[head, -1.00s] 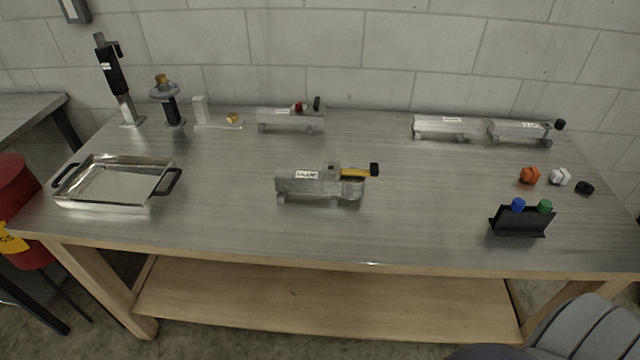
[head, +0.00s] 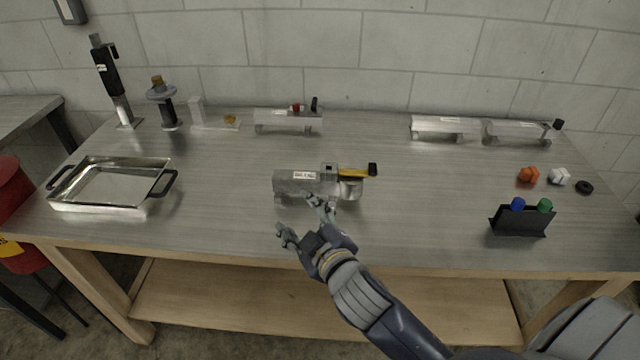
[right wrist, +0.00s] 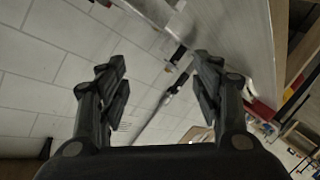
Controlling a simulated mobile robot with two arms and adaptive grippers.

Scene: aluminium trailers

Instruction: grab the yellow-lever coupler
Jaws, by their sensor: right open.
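The yellow-lever coupler (head: 297,183) is a grey metal body with a white label and a yellow lever (head: 354,172) with a black tip pointing right. It sits on the middle of the metal-topped table. My right gripper (head: 302,219) is open and empty in front of the coupler's near side, and one finger overlaps the coupler's lower edge in the head view. I cannot tell whether it touches. In the right wrist view my open fingers (right wrist: 160,85) have nothing between them. My left gripper is not in view.
A metal tray (head: 62,203) stands at the left. A red-lever coupler (head: 287,121) and two more couplers (head: 445,125) stand along the back. A black holder (head: 521,222) with blue and green knobs is at the right. Bare table (head: 420,200) lies right of the yellow-lever coupler.

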